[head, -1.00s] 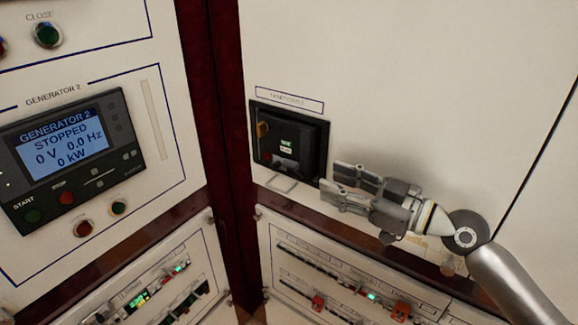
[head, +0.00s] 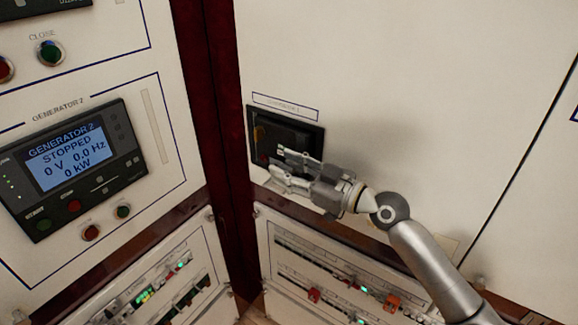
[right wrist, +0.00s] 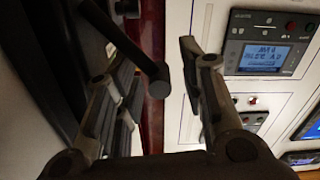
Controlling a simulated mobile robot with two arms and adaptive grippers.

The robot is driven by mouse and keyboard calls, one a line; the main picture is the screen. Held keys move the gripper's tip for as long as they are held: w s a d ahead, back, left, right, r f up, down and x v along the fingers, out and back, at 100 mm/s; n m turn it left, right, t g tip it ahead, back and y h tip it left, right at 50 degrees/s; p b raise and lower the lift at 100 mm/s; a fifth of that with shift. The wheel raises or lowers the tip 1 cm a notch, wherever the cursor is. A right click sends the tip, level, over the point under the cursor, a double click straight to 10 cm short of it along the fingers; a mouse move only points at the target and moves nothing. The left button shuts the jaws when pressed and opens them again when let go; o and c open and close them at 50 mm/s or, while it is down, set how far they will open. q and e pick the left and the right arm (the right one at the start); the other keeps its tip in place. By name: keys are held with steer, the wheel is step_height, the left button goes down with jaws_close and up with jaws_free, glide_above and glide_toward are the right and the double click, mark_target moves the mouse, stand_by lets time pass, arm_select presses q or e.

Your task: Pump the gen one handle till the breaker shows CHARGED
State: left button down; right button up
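The breaker (head: 262,122) is a black-framed unit set in the white panel, under a small label too blurred to read. A yellowish part shows at its left side. My right gripper (head: 278,163) is in front of the breaker's lower half and hides much of its face, so its status flags cannot be read. In the right wrist view the right gripper's fingers (right wrist: 150,60) are apart. A dark bar with a round end, apparently the handle (right wrist: 135,58), lies in the gap between them; contact cannot be told. My left gripper is out of view.
The Generator 2 controller (head: 75,160) on the left panel reads STOPPED, 0 V. A dark red post (head: 215,90) stands between the panels. Lower panels (head: 350,265) carry rows of small breakers and lights. The white panel right of the breaker is clear.

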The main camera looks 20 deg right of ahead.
jaws_close()
stand_by(0.4)
steer(key=shift+s+a+f+n+b, duration=0.3)
steer(key=shift+f+n+b, duration=0.3)
steer(key=shift+n+b, duration=0.75)
steer(key=shift+s+a+f+n+b, duration=0.3)
steer(key=shift+f+n+b, duration=0.4)
steer(key=shift+b, duration=1.2)
steer(key=shift+s+a+f+n+b, duration=0.15)
steer(key=shift+a+f+n+b, duration=0.3)
steer(key=shift+n+b, duration=0.95)
steer(key=shift+d, duration=0.1)
steer(key=shift+f, duration=0.1)
